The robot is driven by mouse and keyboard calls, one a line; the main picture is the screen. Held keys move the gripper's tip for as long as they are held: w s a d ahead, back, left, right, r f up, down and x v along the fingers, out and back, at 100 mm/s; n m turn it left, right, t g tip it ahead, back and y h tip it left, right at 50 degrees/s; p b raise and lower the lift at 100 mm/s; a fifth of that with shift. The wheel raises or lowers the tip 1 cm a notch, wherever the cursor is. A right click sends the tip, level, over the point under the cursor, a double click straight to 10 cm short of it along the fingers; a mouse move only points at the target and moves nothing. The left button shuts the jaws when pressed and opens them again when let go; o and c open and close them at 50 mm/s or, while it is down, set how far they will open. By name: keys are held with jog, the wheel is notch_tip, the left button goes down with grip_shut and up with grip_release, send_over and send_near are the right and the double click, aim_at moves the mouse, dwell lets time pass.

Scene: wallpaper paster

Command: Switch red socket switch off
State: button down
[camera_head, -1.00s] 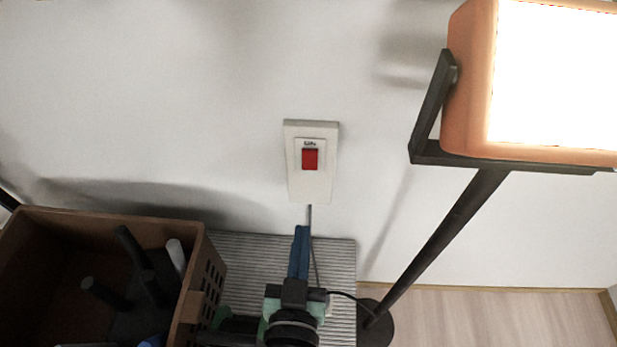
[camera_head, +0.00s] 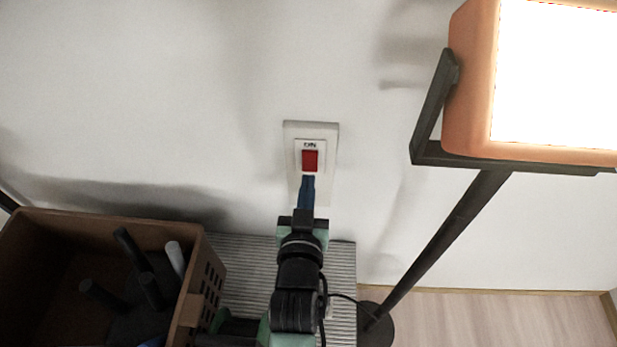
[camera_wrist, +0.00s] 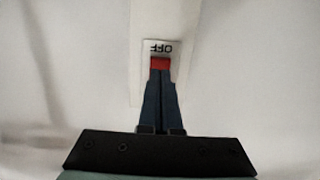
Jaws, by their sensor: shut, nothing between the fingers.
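The red socket switch (camera_head: 310,160) sits in a white wall plate (camera_head: 327,133), with a small label above it that seems to read ON. In the wrist view the red rocker (camera_wrist: 160,62) shows beyond my fingertips, with an upside-down OFF label past it. My gripper (camera_head: 308,177) is shut and empty, its blue fingers together. In the head view the tips are just below the red rocker, in front of the plate's lower part. In the wrist view the gripper tips (camera_wrist: 161,73) overlap the rocker's near edge. I cannot tell whether they touch it.
A brown crate (camera_head: 190,310) with dark and grey rods stands at the lower left. A grey ribbed surface (camera_head: 245,265) lies below the plate. An orange lit lamp (camera_head: 470,80) on a black stand (camera_head: 440,240) is at the right. The wall around the plate is clear.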

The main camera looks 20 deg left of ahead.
jog(key=shift+x, duration=1.1)
jog(key=shift+f+b, duration=0.1)
jog(key=shift+b, duration=0.25)
